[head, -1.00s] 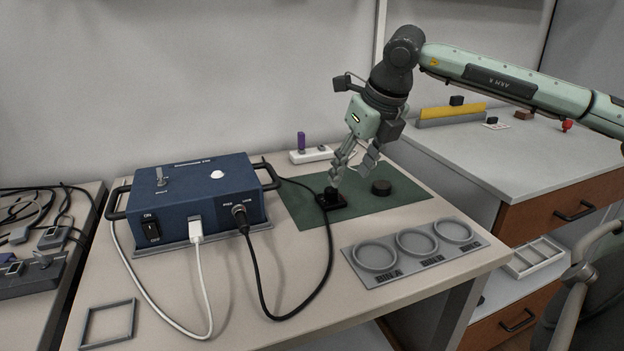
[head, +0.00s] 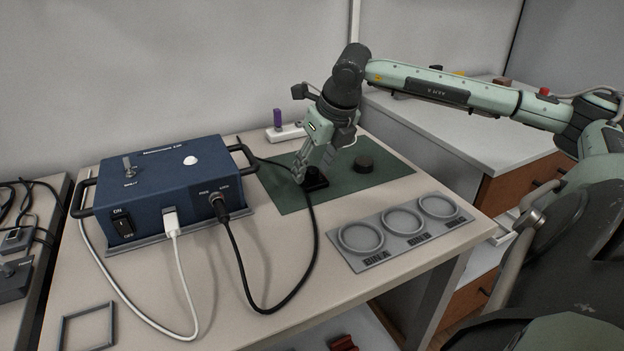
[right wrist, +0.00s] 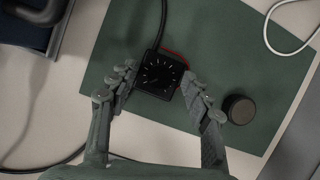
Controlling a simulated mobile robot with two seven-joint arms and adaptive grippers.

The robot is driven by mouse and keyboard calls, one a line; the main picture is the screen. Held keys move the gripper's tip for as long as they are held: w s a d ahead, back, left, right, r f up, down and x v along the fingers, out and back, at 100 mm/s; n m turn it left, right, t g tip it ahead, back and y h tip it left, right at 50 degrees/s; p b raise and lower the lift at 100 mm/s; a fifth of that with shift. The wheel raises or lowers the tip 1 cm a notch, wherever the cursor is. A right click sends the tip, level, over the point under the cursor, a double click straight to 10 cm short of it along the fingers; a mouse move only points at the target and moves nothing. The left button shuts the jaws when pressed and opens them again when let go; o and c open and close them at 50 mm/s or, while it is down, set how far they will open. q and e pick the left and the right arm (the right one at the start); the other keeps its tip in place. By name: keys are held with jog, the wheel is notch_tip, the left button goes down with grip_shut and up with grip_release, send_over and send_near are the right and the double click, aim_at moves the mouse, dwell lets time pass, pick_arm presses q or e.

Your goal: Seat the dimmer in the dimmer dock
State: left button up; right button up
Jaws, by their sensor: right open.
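A black square unit with white dial ticks and a cable (right wrist: 158,76), which looks like the dimmer, lies on the green mat (head: 385,188). In the head view the unit (head: 316,183) is partly behind the fingers. A thin red edge shows along two of its sides in the wrist view. My right gripper (head: 312,169) is open and low over the unit. In the wrist view its fingertips (right wrist: 160,82) are on either side of it; contact cannot be told. No dock is labelled; an empty square grey frame (head: 62,333) lies at the table's front left. My left gripper is out of view.
A black round puck (head: 363,163) sits on the mat, right of the gripper. A blue box (head: 165,190) with cables stands left. A grey plate with three rings (head: 349,262) lies in front. A white strip with a purple stick (head: 287,132) lies behind.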

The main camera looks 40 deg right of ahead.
jog(key=shift+c, duration=0.2)
grip_shut()
jog(key=shift+r, duration=0.1)
jog(key=shift+r, duration=0.55)
notch_tip(320, 180, up, 3)
jog(key=shift+w, duration=0.1)
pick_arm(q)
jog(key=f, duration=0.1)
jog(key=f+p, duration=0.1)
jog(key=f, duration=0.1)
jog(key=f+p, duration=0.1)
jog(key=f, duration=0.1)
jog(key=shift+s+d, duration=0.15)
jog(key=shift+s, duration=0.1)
pick_arm(e)
jog(key=s+a+r, duration=0.1)
jog(key=a+r, duration=0.5)
jog(key=a, duration=0.5)
jog(key=shift+a+r, duration=0.3)
jog(key=shift+r, duration=0.1)
